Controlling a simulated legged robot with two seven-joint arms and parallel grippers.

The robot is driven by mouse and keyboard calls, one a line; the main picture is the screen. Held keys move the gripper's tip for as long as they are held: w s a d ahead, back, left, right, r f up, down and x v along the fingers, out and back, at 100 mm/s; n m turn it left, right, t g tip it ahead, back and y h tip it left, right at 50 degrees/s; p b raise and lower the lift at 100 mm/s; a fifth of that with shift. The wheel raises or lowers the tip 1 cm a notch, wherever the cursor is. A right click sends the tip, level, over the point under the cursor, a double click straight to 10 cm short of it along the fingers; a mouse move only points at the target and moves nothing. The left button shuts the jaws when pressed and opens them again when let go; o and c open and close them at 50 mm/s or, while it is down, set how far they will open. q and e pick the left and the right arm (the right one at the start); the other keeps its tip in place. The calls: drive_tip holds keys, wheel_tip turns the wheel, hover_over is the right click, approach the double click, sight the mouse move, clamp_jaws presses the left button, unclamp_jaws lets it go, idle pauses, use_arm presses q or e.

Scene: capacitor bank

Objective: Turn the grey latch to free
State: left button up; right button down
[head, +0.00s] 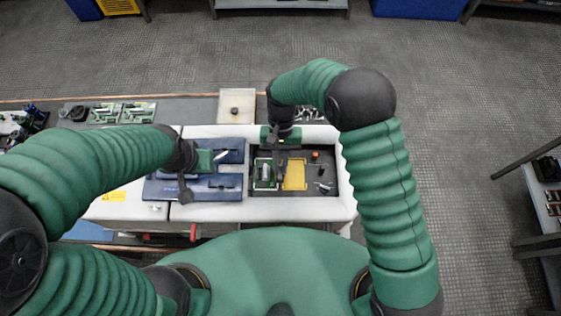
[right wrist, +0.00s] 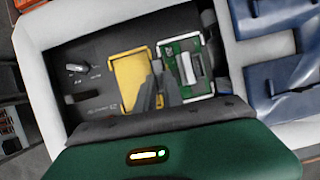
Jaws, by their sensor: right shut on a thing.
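My right gripper (head: 281,168) reaches down into the dark recess and is shut. In the right wrist view its fingers (right wrist: 158,90) close on a small grey piece (right wrist: 157,66) between the yellow plate (right wrist: 130,80) and the green board (right wrist: 186,68). This piece looks like the grey latch, but the fingers hide most of it. A separate pale grey knob (right wrist: 78,68) with small markings stands clear of the fingers. My left gripper (head: 210,160) is over the blue trays; its fingers are too unclear to read.
The recess (head: 328,155) has a raised white rim (head: 345,190). An orange part (head: 315,155) sits in its upper right. Blue trays (head: 231,182) lie to the left. A beige tray (head: 236,95) with a small dark object and several green boards (head: 120,113) are behind.

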drive_tip(key=c, duration=1.6)
unclamp_jaws()
drive_tip(key=shift+s+a, duration=0.1)
drive_tip(key=shift+s, duration=0.1)
use_arm(q)
drive_tip(key=shift+s+a, duration=0.1)
drive_tip(key=shift+s, duration=0.2)
use_arm(e)
drive_tip(key=shift+o, duration=0.7)
